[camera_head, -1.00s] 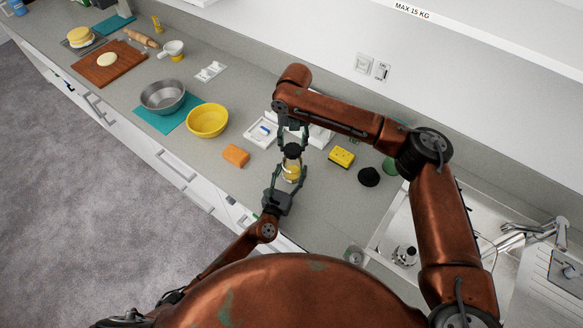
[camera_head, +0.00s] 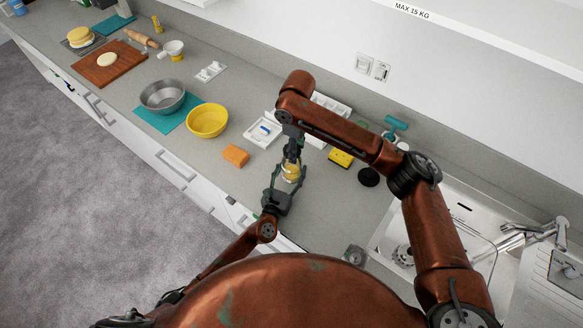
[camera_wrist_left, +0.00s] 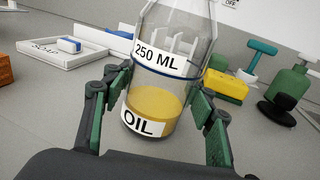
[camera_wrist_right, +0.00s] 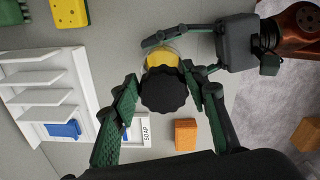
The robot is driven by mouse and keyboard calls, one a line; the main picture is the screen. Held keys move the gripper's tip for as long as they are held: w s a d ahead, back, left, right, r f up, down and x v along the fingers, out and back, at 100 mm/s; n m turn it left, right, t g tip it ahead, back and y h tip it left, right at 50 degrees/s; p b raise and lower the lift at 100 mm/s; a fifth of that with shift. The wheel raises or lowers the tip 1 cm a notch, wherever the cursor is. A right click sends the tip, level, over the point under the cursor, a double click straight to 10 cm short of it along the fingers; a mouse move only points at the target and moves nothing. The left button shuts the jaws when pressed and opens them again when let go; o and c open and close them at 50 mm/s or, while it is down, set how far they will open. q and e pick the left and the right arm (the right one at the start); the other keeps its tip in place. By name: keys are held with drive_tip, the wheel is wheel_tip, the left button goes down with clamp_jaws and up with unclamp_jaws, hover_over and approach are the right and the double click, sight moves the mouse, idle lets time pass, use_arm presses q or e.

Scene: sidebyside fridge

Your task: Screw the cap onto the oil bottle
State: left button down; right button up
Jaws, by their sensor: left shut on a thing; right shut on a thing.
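The clear oil bottle (camera_head: 291,173), with yellow oil low inside and labels "250 ML" and "OIL", stands upright over the counter. It fills the middle of the left wrist view (camera_wrist_left: 165,85); its neck is cut off there. My left gripper (camera_head: 285,180) is shut around the bottle's body from the front. The dark ridged cap (camera_wrist_right: 163,89) covers the bottle top in the right wrist view. My right gripper (camera_wrist_right: 160,80) is shut on the cap from above. In the head view this gripper (camera_head: 292,148) hides most of the cap; how far it sits on the neck cannot be told.
A soap tray (camera_head: 262,132) and a white rack (camera_wrist_right: 45,88) stand behind the bottle. An orange sponge (camera_head: 236,156) and a yellow bowl (camera_head: 207,121) lie left. A yellow sponge (camera_head: 341,158), a black round thing (camera_head: 369,177) and the sink (camera_head: 400,235) are right.

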use_arm(q)
drive_tip(key=shift+w+a+r, duration=0.15)
drive_tip(key=shift+a, duration=0.1)
use_arm(e)
drive_tip(key=m, duration=0.6)
drive_tip(key=shift+s+a+f, duration=0.15)
drive_tip(key=shift+s+a, duration=0.15)
drive_tip(key=shift+s, duration=0.1)
drive_tip(key=m, duration=0.5)
drive_tip(key=shift+a, duration=0.3)
use_arm(q)
drive_tip(key=shift+d, duration=0.2)
use_arm(e)
drive_tip(key=o, duration=1.3)
drive_tip(key=shift+o, duration=0.2)
use_arm(q)
drive_tip(key=shift+d, duration=0.1)
use_arm(e)
wheel_tip(320, 180, up, 12)
drive_tip(key=shift+w, duration=0.1)
use_arm(q)
drive_tip(key=c, duration=0.8)
unclamp_jaws()
use_arm(e)
drive_tip(key=shift+a, duration=0.1)
